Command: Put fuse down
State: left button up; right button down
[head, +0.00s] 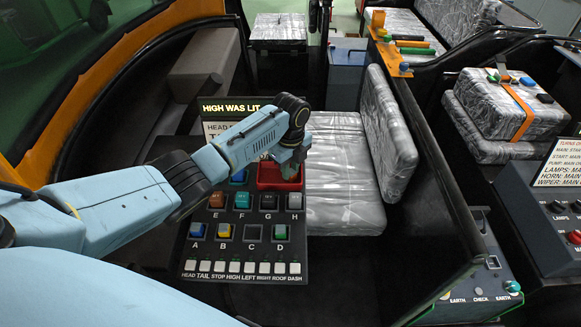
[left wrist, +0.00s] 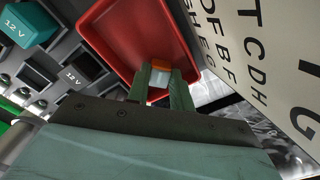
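My left gripper (head: 291,172) reaches down over the red tray (head: 268,184) at the top of the fuse panel (head: 205,250). I cannot tell whether the fuse touches the tray floor. In the head view the arm hides this fuse. Slot C (head: 252,233) is empty. My right gripper is out of view.
Fuses fill A (head: 197,231), B (head: 224,231) and D (head: 280,233); E to H above also hold fuses. Labelled switches (head: 240,267) line the panel's bottom. A sign board (left wrist: 275,50) stands close beside the tray. A wrapped seat (head: 340,180) is right of the panel.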

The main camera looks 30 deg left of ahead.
aim_at(291, 171)
pick_arm(q)
jog(key=shift+o, duration=0.8)
notch_tip(291, 171, up, 12)
jog(key=p, duration=0.1)
jog(key=shift+r, duration=0.2)
